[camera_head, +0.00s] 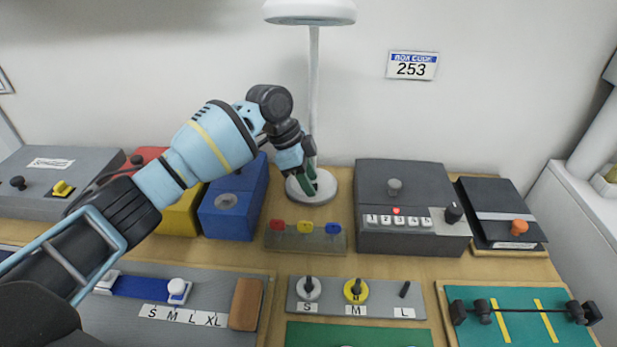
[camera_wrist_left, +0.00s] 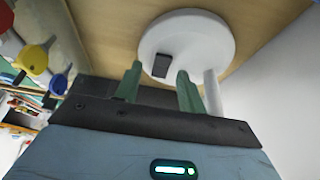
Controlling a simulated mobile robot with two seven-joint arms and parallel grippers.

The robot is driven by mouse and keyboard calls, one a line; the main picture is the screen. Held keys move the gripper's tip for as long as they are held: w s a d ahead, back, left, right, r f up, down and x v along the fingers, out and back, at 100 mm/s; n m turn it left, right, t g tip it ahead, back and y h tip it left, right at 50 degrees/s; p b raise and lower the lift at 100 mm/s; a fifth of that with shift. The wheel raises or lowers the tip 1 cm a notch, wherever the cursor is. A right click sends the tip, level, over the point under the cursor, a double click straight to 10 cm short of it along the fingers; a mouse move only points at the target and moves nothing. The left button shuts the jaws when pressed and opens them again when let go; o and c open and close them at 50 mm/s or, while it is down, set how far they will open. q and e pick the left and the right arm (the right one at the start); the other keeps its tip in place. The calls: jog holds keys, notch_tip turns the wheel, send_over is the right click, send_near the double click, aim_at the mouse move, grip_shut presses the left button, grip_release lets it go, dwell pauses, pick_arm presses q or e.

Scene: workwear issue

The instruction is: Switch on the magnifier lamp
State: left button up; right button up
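The magnifier lamp is white, with a round head (camera_head: 310,12) at the top of the head view, a thin upright pole (camera_head: 314,80) and a round base (camera_head: 322,196) at the back of the table. In the left wrist view the base (camera_wrist_left: 205,32) carries a dark rocker switch (camera_wrist_left: 168,66). My left gripper (camera_head: 308,180) is over the base beside the pole, its green fingers pointing down. In the left wrist view its fingertips (camera_wrist_left: 160,78) are apart with nothing between them, close to the switch; contact cannot be told. My right gripper is out of view.
A rail with red, yellow and blue tabs (camera_head: 306,238) lies in front of the base. A blue box (camera_head: 234,204) stands to its left and a dark grey box with buttons (camera_head: 410,240) to its right. Boards with knobs (camera_head: 330,312) fill the front.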

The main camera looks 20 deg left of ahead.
pick_arm(q)
jog(key=shift+c, duration=0.3)
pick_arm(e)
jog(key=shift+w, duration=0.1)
pick_arm(q)
grip_shut()
jog(key=shift+d+r+y+p, duration=0.4)
jog(key=shift+y+p, duration=0.4)
jog(key=shift+p, duration=0.35)
jog(key=shift+w+f+g+y, duration=0.15)
jog(key=shift+g+y, duration=0.15)
jog(key=shift+d+f+y+p, duration=0.2)
jog(key=shift+y+p, duration=0.1)
jog(key=shift+y, duration=0.2)
jog(key=shift+a+f, duration=0.1)
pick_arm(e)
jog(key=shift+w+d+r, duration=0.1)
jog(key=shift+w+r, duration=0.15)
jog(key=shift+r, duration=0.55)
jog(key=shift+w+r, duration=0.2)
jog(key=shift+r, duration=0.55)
